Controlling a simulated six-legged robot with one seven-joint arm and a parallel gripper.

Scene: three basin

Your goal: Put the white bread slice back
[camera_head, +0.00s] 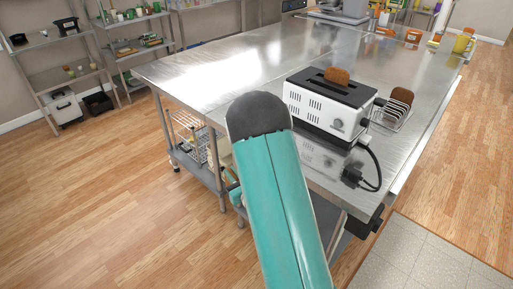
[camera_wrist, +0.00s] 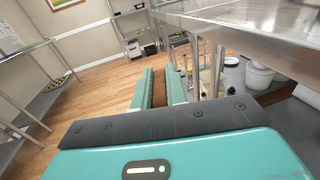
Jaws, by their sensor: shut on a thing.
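My gripper (camera_wrist: 159,84) shows in the wrist view with its two teal fingers close together, shut on a thin brown-edged slice (camera_wrist: 158,92). Only its edge shows, so I cannot tell its face colour. My gripper is off the table's side, below the top; in the head view my teal arm mostly hides it. A white and black toaster (camera_head: 328,103) stands on the steel table, with a brown bread slice (camera_head: 337,75) sticking up from its top slot. Right of it, a wire toast rack (camera_head: 390,115) holds another brown slice (camera_head: 402,96).
The steel table (camera_head: 215,75) has a wide clear stretch left of the toaster. The toaster's black cord and plug (camera_head: 352,175) lie near the front edge. A yellow mug (camera_head: 462,45) stands at the far right. Shelves (camera_head: 60,70) line the back wall; the floor on the left is free.

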